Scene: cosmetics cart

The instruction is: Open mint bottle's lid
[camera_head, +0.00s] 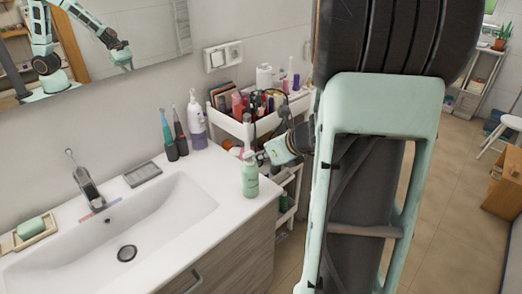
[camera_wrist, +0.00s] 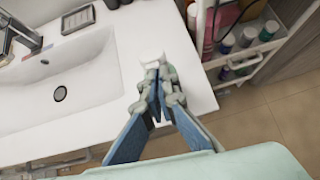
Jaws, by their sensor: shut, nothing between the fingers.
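The mint bottle (camera_head: 250,182) stands upright on the white counter near its right front corner. My gripper (camera_head: 262,157) reaches in from the right at the height of the bottle's top. In the wrist view my gripper (camera_wrist: 156,82) is shut, with its fingertips together just in front of a pale top part (camera_wrist: 152,57), which seems to be the bottle's lid. The fingers hide most of the bottle there. I cannot tell whether the fingertips touch the lid or whether the lid is open.
A white sink (camera_head: 130,225) fills the counter's middle. A purple-and-white bottle (camera_head: 196,122) and two toothbrushes (camera_head: 172,135) stand behind the mint bottle. A white cart (camera_head: 236,128) full of cosmetics stands close beyond the counter's right end. Open floor (camera_wrist: 275,120) lies to the right.

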